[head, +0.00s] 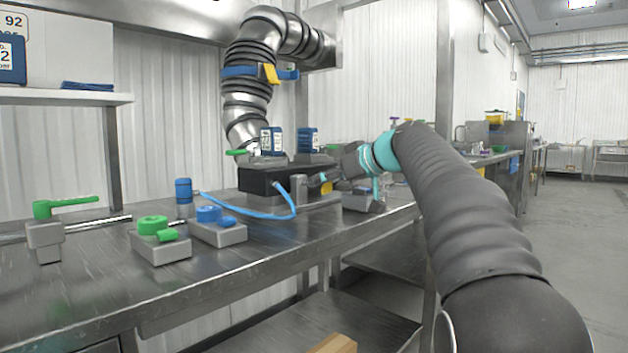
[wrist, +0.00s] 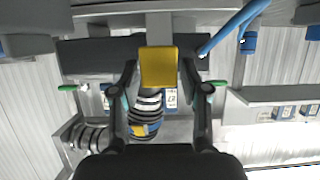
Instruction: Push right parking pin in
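A yellow block (wrist: 159,67) on a grey mount is in the upper middle of the wrist view, between the two fingers of my gripper (wrist: 159,72). I take it for the parking pin, but no label shows. The fingers stand on either side with narrow gaps; no grip shows. In the head view, a small yellow part (head: 327,187) shows by my gripper (head: 333,179), at the right end of the black housing (head: 262,181). My arm's wrist hides part of this area. How deep the pin sits cannot be told.
A ribbed metal duct (head: 246,95) rises behind the housing. A blue hose (head: 262,212) loops over the steel bench (head: 90,290). Grey blocks with a green knob (head: 153,225) and a blue knob (head: 209,215) stand left. Open floor lies right.

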